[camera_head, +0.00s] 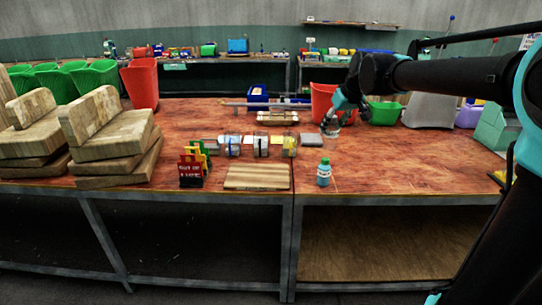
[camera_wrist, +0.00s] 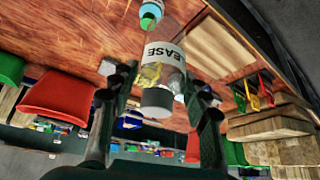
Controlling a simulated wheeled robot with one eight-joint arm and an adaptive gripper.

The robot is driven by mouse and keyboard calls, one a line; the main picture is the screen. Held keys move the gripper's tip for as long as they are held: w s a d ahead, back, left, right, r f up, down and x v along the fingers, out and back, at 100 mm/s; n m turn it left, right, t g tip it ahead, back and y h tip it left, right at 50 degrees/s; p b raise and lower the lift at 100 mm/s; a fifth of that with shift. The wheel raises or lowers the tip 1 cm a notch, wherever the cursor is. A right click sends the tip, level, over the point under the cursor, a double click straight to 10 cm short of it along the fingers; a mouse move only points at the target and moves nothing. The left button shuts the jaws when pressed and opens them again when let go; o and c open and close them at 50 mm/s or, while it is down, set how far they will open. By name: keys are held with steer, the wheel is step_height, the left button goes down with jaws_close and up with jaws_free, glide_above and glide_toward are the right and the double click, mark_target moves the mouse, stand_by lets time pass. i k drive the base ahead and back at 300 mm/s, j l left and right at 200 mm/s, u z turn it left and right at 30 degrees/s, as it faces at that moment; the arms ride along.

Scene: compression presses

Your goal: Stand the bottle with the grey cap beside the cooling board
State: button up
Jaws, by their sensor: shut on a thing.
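My gripper (camera_wrist: 160,85) is shut on a clear bottle with a grey cap (camera_wrist: 157,101) and a white label (camera_wrist: 166,55) ending in "EASE". Yellow shows inside the bottle. In the head view my gripper (camera_head: 333,118) is over the right table, with the bottle (camera_head: 330,129) small and partly hidden at its tip; I cannot tell whether it touches the tabletop. A flat pale wooden board (camera_head: 257,177), which fits the cooling board, lies at the table's front edge, to the left. It also shows in the wrist view (camera_wrist: 214,46).
A bottle with a green cap (camera_head: 323,173) stands right of the board near the front edge. Upright coloured signs (camera_head: 191,167) stand left of it, and several banded cylinders (camera_head: 260,146) behind it. A grey plate (camera_head: 311,140) lies near my gripper.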

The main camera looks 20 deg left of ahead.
mark_target(315, 155)
steer(key=i+j, duration=0.2)
steer(key=i, duration=0.3)
steer(key=i+j, duration=0.2)
steer(key=i, duration=0.25)
